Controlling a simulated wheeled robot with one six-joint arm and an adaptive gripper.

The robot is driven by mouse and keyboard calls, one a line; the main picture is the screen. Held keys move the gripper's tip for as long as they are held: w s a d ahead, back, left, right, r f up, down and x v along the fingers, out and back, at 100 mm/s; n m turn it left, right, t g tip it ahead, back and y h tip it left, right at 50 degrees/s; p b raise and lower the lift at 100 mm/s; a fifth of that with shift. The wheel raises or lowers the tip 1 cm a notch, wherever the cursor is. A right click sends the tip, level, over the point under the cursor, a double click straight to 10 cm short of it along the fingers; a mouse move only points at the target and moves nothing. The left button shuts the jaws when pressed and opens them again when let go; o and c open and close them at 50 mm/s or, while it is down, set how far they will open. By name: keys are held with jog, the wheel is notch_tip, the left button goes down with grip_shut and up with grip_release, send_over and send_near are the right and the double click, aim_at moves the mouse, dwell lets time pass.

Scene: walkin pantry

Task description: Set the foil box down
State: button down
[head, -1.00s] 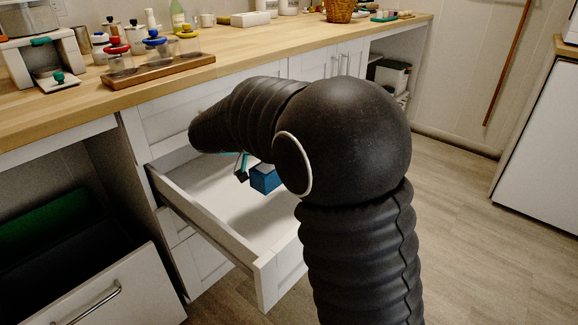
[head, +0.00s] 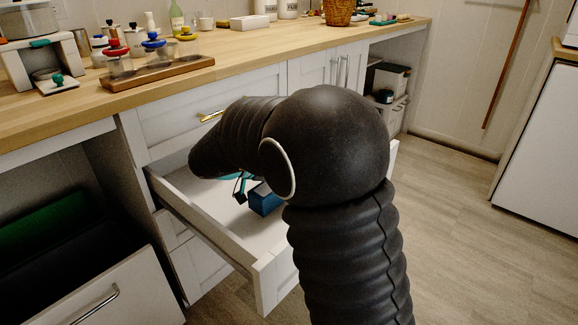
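The blue foil box (head: 264,199) is inside the open white drawer (head: 212,239), low near its floor. Part of the box is hidden behind my arm. Whether it rests on the drawer floor cannot be told. My gripper (head: 242,187) shows only as a dark finger and a bit of teal just left of the box. The rest of it is hidden by my arm, so its grip on the box is not clear.
The wooden counter (head: 240,55) runs above the drawer, with a wooden rack (head: 160,73) of jars near its edge. A second open drawer front (head: 105,290) stands at lower left. The drawer floor left of the box looks clear. Open floor lies to the right.

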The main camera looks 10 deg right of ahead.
jog(key=shift+f, duration=0.35)
jog(key=shift+c, duration=1.2)
grip_release()
jog(key=shift+r, duration=0.25)
jog(key=v, duration=1.2)
jog(key=shift+r+p, duration=0.35)
jog(key=shift+r, duration=0.05)
